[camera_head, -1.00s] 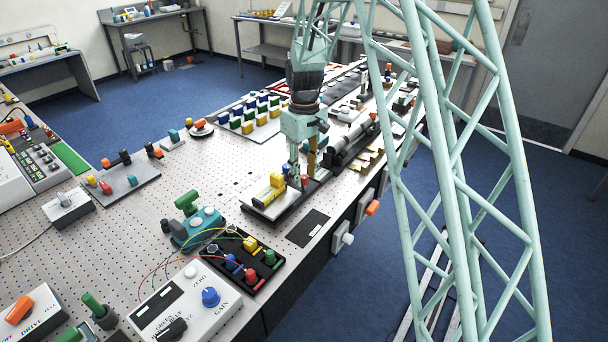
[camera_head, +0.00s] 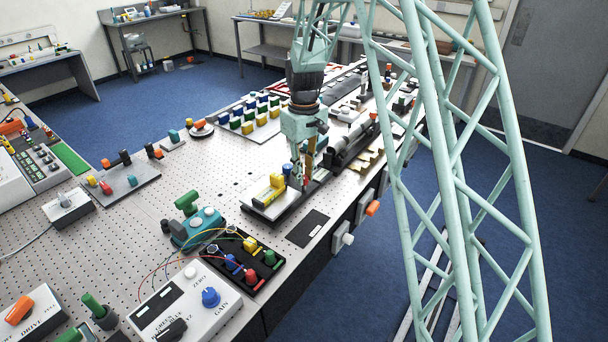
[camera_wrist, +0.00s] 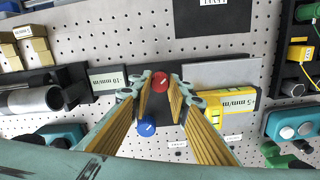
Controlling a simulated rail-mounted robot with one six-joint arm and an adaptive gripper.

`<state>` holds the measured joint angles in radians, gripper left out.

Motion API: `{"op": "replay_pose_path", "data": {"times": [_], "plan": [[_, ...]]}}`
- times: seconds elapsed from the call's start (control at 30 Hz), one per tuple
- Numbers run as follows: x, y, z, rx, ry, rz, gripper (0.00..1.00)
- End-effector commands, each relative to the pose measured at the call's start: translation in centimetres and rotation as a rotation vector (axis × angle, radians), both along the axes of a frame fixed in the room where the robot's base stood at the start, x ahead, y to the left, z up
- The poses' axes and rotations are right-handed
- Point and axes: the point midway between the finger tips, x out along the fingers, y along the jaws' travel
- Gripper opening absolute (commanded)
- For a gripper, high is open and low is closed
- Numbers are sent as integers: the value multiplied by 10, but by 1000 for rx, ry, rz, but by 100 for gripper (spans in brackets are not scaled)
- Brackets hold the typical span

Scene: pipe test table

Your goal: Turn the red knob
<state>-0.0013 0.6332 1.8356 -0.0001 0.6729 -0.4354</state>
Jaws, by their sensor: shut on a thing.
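The red knob (camera_wrist: 160,81) is round and shows between my two fingertips in the wrist view. It sits on a dark plate between a -10 mm/m label and a yellow level. My gripper (camera_wrist: 160,84) is shut on it, one finger at each side.
A blue knob (camera_wrist: 146,127) sits close to the red one, beside my fingers. The yellow level (camera_wrist: 222,101) lies to the right in the wrist view. A black cylinder unit (camera_head: 352,143) stands right of my gripper. Bare perforated tabletop (camera_head: 235,165) lies to the left.

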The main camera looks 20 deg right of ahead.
Motion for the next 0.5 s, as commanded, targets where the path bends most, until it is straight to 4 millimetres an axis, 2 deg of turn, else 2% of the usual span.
{"op": "replay_pose_path", "data": {"times": [0.5], "plan": [[0,0,0,0,-1,-312,6]]}}
